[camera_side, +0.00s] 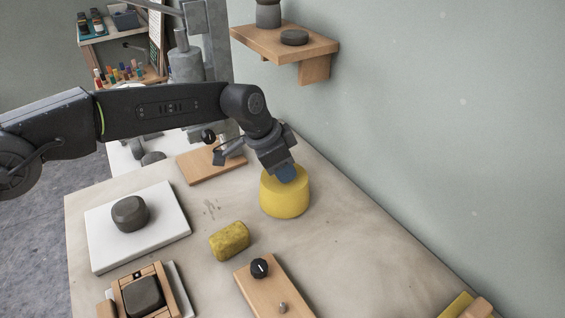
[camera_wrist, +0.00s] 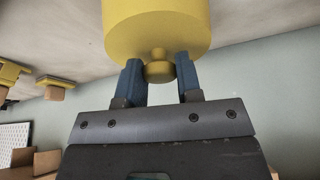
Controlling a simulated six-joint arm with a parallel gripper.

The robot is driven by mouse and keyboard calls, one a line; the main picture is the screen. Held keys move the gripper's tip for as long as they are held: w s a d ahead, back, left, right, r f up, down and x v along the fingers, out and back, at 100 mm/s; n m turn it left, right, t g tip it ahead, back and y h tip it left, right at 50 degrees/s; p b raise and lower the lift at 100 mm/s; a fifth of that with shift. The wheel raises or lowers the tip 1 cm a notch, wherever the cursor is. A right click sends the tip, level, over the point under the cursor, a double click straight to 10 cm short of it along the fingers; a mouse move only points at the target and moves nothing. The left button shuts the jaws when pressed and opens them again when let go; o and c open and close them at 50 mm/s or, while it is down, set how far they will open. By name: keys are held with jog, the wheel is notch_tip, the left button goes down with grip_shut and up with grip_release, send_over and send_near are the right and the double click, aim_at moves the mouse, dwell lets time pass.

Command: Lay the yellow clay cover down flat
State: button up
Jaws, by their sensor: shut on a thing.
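The yellow clay cover (camera_side: 285,203) is a smooth yellow cylinder, upright with its top up, over the right part of the worktable. Its lower edge is at or very near the table top; I cannot tell whether it touches. In the wrist view the yellow clay cover (camera_wrist: 158,22) fills the top middle, with a small round knob on its top. My gripper (camera_side: 286,174) reaches down from above, its blue fingers shut on that knob. The gripper also shows in the wrist view (camera_wrist: 160,78), one finger on each side of the knob. What is under the cover is hidden.
A yellow sponge-like block (camera_side: 229,240) lies left of the cover. A white slab (camera_side: 108,245) bears a dark grey lump (camera_side: 130,213). A wooden board with a black knob (camera_side: 260,267) is in front; another wooden board (camera_side: 200,172) is behind. A wall shelf (camera_side: 262,42) hangs above.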

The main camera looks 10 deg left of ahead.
jog(key=shift+f, duration=0.3)
jog(key=shift+f, duration=0.25)
jog(key=o, duration=1.1)
jog(key=v, duration=1.4)
jog(key=shift+w+d, duration=0.1)
